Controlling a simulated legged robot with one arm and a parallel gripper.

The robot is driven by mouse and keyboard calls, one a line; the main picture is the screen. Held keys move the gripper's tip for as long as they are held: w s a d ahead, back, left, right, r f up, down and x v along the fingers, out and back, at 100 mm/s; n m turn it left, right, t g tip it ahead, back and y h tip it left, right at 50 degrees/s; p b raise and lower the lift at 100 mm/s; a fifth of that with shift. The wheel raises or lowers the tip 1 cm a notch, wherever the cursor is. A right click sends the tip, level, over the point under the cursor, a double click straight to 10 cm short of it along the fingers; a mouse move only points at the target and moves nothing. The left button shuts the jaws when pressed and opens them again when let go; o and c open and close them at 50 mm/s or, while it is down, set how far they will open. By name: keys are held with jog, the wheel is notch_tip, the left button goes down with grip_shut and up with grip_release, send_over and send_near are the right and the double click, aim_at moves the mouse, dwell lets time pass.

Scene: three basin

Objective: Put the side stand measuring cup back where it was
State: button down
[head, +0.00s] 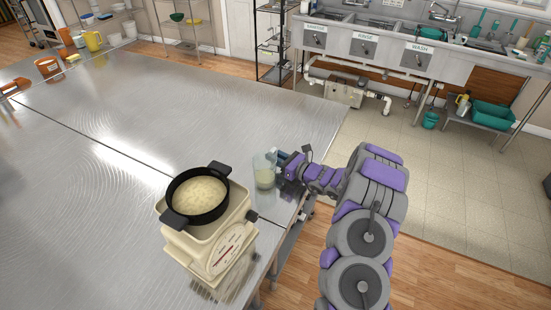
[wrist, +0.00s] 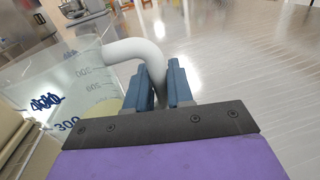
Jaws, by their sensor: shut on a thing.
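A clear measuring cup (head: 265,172) with a pale content low inside is at the steel table's right edge, just right of the scale. In the wrist view the cup (wrist: 70,75) shows blue volume marks and a white curved handle (wrist: 137,48). My gripper (head: 284,166) reaches in from the right, and in the wrist view its blue fingers (wrist: 166,85) are shut on the handle. The cup looks upright in the head view. Whether its base touches the table is unclear.
A cream scale (head: 225,245) stands beside the cup, with a black pot (head: 198,194) of pale food on it. The steel table (head: 110,200) is mostly clear to the left. Orange containers (head: 47,67) stand at the far left. Sinks (head: 375,45) line the back wall.

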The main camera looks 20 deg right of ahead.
jog(key=shift+d, duration=1.05)
jog(key=c, duration=1.3)
grip_release()
jog(key=shift+d+f, duration=0.1)
jog(key=shift+d, duration=0.2)
jog(key=o, duration=0.3)
jog(key=shift+a, duration=1)
jog(key=shift+s+d, duration=0.1)
jog(key=shift+d, duration=0.2)
jog(key=v, duration=0.3)
jog(key=p+v, duration=0.1)
jog(key=shift+d, duration=0.5)
jog(key=v, duration=0.4)
jog(key=p+v, duration=0.1)
jog(key=v, duration=0.1)
jog(key=shift+s+a, duration=0.25)
jog(key=shift+s, duration=0.15)
jog(key=shift+s+d, duration=0.35)
jog(key=shift+d, duration=0.25)
